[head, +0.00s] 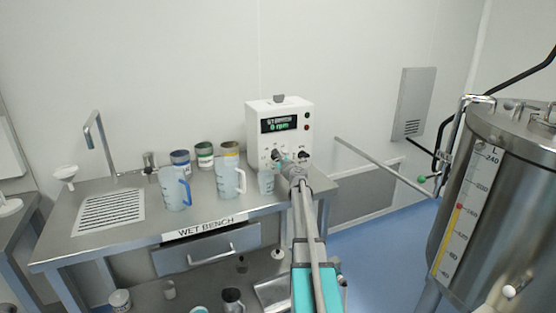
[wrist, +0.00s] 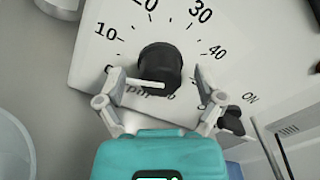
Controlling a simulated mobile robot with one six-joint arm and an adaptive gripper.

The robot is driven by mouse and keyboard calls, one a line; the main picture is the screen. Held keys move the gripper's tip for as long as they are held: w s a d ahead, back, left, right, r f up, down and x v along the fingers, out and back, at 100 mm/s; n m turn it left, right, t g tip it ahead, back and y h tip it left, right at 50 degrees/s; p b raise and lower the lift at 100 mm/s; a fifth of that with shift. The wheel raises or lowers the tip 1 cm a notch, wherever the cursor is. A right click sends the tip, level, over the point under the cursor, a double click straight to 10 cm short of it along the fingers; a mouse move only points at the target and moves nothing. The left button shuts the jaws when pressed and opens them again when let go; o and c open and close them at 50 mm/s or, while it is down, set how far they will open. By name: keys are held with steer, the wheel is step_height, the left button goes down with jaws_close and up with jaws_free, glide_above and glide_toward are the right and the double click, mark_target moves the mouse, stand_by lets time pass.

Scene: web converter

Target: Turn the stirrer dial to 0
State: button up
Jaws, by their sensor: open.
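The stirrer dial, a black round knob (wrist: 158,68) on a white panel, has a scale with 10, 20, 30 and 40 around it. The 0 mark at its left is partly hidden by a finger. A pale line lies across the knob's lower front, its left end toward the 0 side. My gripper (wrist: 157,75) is open, with one finger on each side of the knob; I cannot tell whether they touch it. In the head view, my gripper (head: 290,170) is at the front of the white stirrer box (head: 280,108), whose green display reads 0 rpm.
A black switch (wrist: 235,121) marked ON is right of the dial. On the steel wet bench (head: 140,236), a blue-handled jug (head: 173,188), another jug (head: 227,178) and a small beaker (head: 266,182) stand left of my gripper. A steel tank (head: 500,190) is at the right.

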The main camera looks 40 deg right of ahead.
steer(key=c, duration=1.1)
steer(key=shift+c, duration=0.2)
steer(key=shift+n, duration=2.3)
steer(key=o, duration=1.1)
steer(key=shift+o, duration=0.2)
steer(key=shift+s, duration=0.1)
steer(key=v, duration=1.1)
steer(key=shift+s+a, duration=0.2)
steer(key=shift+s, duration=0.15)
